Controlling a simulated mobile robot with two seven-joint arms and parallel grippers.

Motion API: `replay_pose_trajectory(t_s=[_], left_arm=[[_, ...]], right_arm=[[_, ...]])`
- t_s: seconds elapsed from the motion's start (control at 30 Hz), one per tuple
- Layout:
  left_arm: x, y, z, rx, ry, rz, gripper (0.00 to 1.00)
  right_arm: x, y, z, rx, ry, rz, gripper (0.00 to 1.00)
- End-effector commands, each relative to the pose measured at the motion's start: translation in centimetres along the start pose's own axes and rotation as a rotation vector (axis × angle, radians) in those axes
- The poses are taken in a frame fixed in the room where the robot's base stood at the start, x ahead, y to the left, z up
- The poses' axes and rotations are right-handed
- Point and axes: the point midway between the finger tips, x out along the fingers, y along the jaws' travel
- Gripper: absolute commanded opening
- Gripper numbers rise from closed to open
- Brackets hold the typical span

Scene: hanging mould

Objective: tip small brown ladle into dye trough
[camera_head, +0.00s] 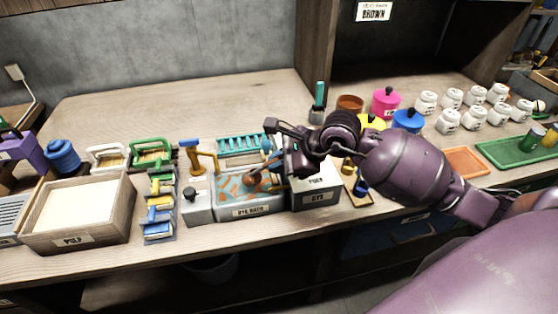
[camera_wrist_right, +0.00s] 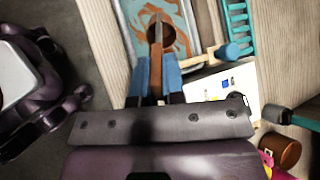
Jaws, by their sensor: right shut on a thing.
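The dye trough (camera_head: 222,211), labelled "DYE BATH", stands near the table's front edge and holds blue dye with orange-brown swirls. It also shows at the top of the right wrist view (camera_wrist_right: 120,12). My right gripper (camera_head: 270,172) is over the trough's right side. In the wrist view its blue fingers (camera_wrist_right: 158,75) are shut on the handle of the small brown ladle (camera_wrist_right: 160,38). The ladle's round bowl (camera_head: 253,179) is over the dye; I cannot tell whether it touches the surface or holds anything. My left gripper is not in view.
A blue-ended wooden tool (camera_wrist_right: 228,52) is close to my right fingers. A pulp box (camera_head: 123,215) stands left. The table's back left is clear.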

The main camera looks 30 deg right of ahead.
Motion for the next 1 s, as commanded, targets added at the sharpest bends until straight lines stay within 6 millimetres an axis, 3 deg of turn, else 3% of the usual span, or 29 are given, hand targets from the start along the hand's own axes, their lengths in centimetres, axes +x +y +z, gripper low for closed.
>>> replay_pose_trajectory(t_s=[0.3, 0.6, 1.0], left_arm=[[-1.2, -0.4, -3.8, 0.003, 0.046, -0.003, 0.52], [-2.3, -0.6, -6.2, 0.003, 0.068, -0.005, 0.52], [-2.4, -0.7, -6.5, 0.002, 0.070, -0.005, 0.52]], right_arm=[[-0.8, -0.5, 0.8, -0.006, 0.132, 0.072, 0.00], [-1.1, -0.7, 1.1, -0.005, 0.295, 0.166, 0.00], [-0.9, -0.5, 0.8, -0.001, 0.353, 0.202, 0.00]])
